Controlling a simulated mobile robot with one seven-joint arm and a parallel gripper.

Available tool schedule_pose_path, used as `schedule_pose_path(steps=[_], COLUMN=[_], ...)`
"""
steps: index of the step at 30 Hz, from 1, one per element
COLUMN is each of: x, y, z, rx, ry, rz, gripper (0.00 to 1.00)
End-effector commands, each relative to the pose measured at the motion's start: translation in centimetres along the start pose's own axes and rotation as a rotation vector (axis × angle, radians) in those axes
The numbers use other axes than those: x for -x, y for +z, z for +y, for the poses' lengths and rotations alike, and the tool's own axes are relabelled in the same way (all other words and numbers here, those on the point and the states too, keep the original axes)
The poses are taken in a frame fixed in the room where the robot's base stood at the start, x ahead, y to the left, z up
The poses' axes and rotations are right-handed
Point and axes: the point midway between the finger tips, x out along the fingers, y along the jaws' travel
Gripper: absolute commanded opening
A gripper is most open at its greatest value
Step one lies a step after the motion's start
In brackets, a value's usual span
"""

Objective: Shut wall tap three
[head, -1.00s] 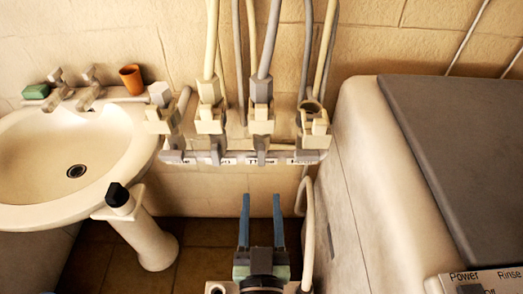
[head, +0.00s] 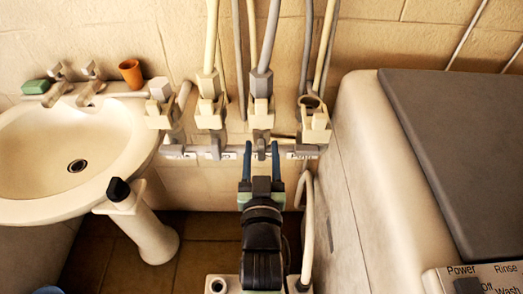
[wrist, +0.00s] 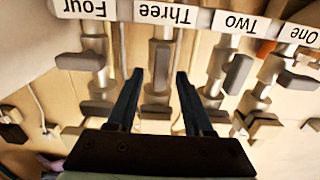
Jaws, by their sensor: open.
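Wall tap three (head: 262,117) is the third tap from the left in the head view, a cream and grey body on a rail with a white label strip. In the wrist view its label "Three" (wrist: 165,13) reads upside down, and its grey lever (wrist: 162,66) points along the pipe. My gripper (head: 261,146) is open and empty below this tap. In the wrist view the blue fingers of my gripper (wrist: 160,74) stand either side of the lever, with gaps; I cannot tell whether the fingertips reach its depth.
Tap four (wrist: 89,62) and tap two (wrist: 237,72) stand close on either side. A washbasin (head: 40,206) is at left, a washing machine (head: 352,170) at right. A pale hose (head: 308,230) hangs right of my arm. Hoses rise above the taps.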

Motion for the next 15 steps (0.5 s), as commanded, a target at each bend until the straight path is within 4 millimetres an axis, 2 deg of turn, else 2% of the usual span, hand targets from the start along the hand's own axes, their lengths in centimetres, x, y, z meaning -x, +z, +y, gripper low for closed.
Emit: schedule_pose_path(steps=[4,12,15], x=[0.01,0.03,0.03], y=[-0.01,-0.02,-0.03], z=[0.0,0.0,0.0], rx=[0.0,0.0,0.0], ry=[0.0,0.0,0.0], rz=[0.0,0.001,0.001], gripper=[0.51,0.03,0.0])
